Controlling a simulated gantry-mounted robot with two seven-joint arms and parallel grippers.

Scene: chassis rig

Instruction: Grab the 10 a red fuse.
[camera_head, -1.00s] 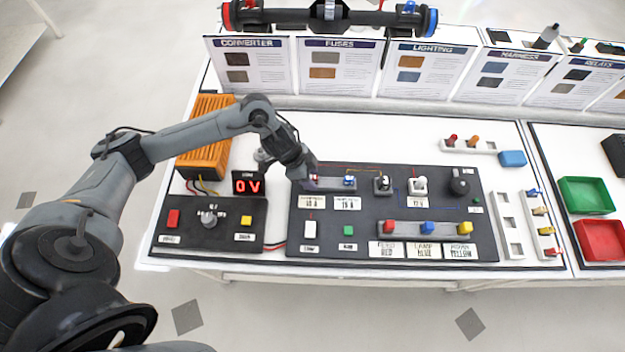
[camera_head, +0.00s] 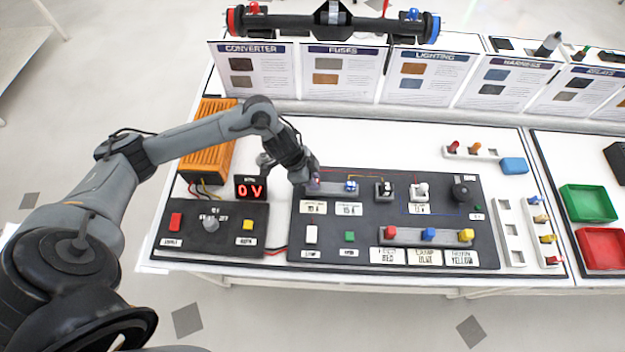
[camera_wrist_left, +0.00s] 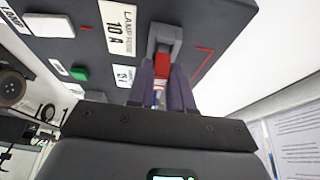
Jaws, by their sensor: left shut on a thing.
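The red 10 A fuse (camera_wrist_left: 162,68) sits at the end of its grey fuse holder (camera_wrist_left: 164,36), beside the "10 A" label (camera_wrist_left: 117,27) in the left wrist view. My left gripper (camera_wrist_left: 161,88) is shut on the red fuse, with a finger on each side of it. In the head view my left gripper (camera_head: 314,180) is at the left end of the fuse holder and mostly hides the fuse. A blue fuse (camera_head: 350,186) stands in the same holder to the right. My right gripper is not in view.
The dark panel (camera_head: 300,254) carries switches, buttons and red, blue and yellow plugs. A voltage display (camera_head: 250,187) reads 0 V to the left, near an orange converter (camera_head: 204,160). Green (camera_head: 588,203) and red (camera_head: 603,248) bins stand at the right.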

